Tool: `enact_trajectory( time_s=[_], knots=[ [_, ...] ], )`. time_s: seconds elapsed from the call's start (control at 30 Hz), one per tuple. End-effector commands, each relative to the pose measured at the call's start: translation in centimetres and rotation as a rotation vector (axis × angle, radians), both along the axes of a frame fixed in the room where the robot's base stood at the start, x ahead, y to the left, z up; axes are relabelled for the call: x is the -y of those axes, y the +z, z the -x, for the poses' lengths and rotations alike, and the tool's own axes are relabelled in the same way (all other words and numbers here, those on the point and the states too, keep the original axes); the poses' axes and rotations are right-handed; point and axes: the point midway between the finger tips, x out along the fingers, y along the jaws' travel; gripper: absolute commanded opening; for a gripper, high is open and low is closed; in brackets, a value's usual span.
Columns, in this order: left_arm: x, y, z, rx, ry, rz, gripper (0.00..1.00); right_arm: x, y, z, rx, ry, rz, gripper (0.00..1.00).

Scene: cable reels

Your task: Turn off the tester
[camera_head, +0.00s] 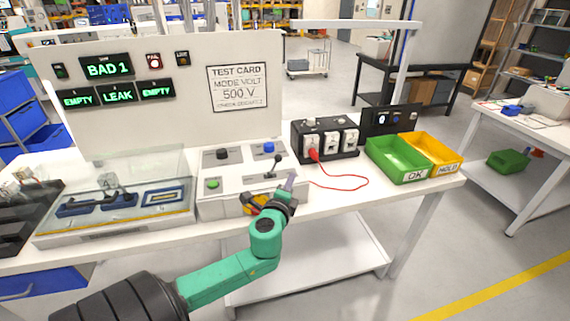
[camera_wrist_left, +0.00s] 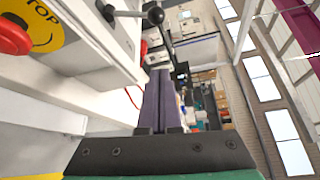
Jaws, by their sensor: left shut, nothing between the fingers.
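The tester's white control box (camera_head: 225,185) stands on the bench. It has a green button (camera_head: 213,184), a black knob (camera_head: 222,154), a blue knob (camera_head: 269,148) and a black lever (camera_head: 271,173), which also shows in the left wrist view (camera_wrist_left: 155,16). A red stop button (camera_wrist_left: 14,37) on a yellow STOP plate (camera_wrist_left: 45,22) shows at upper left there; my arm partly hides that plate in the head view. My left gripper (camera_head: 290,178) is shut and empty in front of the box's right side, near the lever. It appears apart from the controls. My right gripper is out of view.
The upright panel (camera_head: 190,120) shows BAD 1, EMPTY, LEAK, EMPTY and a red FAIL lamp (camera_head: 154,60). A clear-covered tray (camera_head: 120,215) stands left. A black socket block (camera_head: 325,140) with a red cable (camera_head: 350,189), a green bin (camera_head: 398,160) and a yellow bin (camera_head: 440,158) stand right.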

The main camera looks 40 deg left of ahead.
Motion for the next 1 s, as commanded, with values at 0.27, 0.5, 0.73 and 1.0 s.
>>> enact_trajectory(
  time_s=[0.27, 0.5, 0.73, 1.0],
  knots=[
    [-2.4, -0.3, -4.8, 0.002, 0.004, 0.0, 0.0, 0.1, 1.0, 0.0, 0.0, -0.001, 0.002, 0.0],
    [-4.4, -0.8, -8.2, -0.002, 0.003, -0.002, 0.0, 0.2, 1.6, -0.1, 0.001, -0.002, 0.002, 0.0],
    [-6.5, -0.1, -5.8, -0.003, 0.002, 0.0, 0.0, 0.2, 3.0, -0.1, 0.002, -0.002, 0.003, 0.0],
    [-6.8, -0.1, -5.5, 0.0, 0.001, 0.001, 0.0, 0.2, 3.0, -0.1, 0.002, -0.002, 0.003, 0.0]
  ],
)
